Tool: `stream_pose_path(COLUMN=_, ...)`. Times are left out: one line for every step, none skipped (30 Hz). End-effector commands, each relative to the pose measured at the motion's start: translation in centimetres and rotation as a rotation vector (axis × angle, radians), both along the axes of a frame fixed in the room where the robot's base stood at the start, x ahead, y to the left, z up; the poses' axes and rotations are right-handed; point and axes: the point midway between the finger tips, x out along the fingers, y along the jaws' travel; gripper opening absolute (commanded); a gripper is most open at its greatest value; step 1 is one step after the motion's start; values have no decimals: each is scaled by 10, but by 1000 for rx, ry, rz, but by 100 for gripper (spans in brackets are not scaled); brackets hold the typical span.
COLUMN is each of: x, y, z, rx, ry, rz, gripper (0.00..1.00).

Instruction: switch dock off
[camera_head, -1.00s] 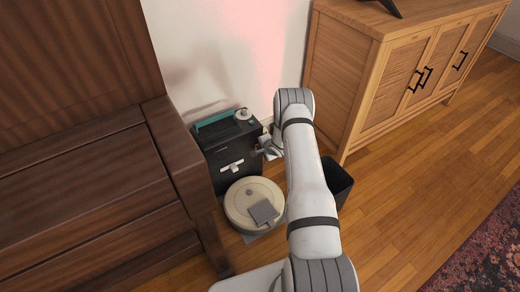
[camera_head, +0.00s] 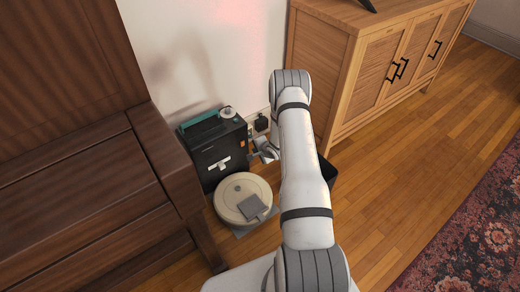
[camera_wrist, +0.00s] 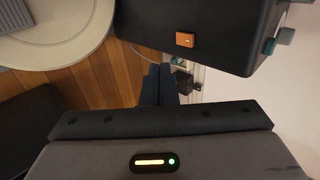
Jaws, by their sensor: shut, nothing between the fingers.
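The dock (camera_head: 203,150) is a black box with a teal handle on top, standing against the wall. A small orange switch (camera_head: 243,144) is on its right side. In the wrist view the dock (camera_wrist: 225,20) fills the upper right, with the orange switch (camera_wrist: 185,40) facing my gripper. I cannot tell which way the switch is set. My gripper (camera_head: 252,156) is beside the dock's right side, partly hidden by my arm. In the wrist view the fingers of my gripper (camera_wrist: 158,72) are shut and empty, below and left of the switch, apparently not touching it.
A round beige robot vacuum (camera_head: 238,190) sits in front of the dock. A black plug (camera_head: 261,123) is at the wall behind. A dark bin (camera_head: 328,172) stands right of my arm, before a wooden cabinet (camera_head: 325,60). A brown wooden bench (camera_head: 80,190) borders the left.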

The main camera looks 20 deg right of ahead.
Motion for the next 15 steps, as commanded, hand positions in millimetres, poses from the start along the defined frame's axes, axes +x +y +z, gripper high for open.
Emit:
stream_pose_path(x=-8, y=-3, z=11, rx=0, ry=-1, rz=-1, gripper=0)
stream_pose_path(x=-12, y=-3, z=13, rx=1, ry=0, rz=-2, gripper=0)
stream_pose_path(x=-17, y=-4, z=17, rx=0, ry=0, rz=-1, gripper=0)
stream_pose_path(x=-20, y=-5, z=20, rx=0, ry=0, rz=-1, gripper=0)
stream_pose_path(x=-23, y=-5, z=22, rx=0, ry=-1, rz=0, gripper=0)
stream_pose_path(x=-27, y=-6, z=24, rx=1, ry=-1, rz=-1, gripper=0)
stream_pose_path(x=-29, y=-6, z=25, rx=1, ry=0, rz=-1, gripper=0)
stream_pose_path(x=-30, y=-7, z=26, rx=0, ry=-1, rz=0, gripper=0)
stream_pose_path(x=-32, y=-7, z=28, rx=0, ry=-1, rz=1, gripper=0)
stream_pose_path(x=-33, y=-7, z=28, rx=0, ry=-1, rz=1, gripper=0)
stream_pose_path(x=-34, y=-7, z=29, rx=0, ry=-1, rz=1, gripper=0)
stream_pose_path(x=-34, y=-7, z=29, rx=0, ry=-1, rz=1, gripper=0)
stream_pose_path(x=-35, y=-7, z=29, rx=0, ry=-1, rz=1, gripper=0)
stream_pose_path(x=-35, y=-7, z=29, rx=0, ry=-1, rz=2, gripper=0)
stream_pose_path(x=-35, y=-7, z=29, rx=0, ry=-1, rz=2, gripper=0)
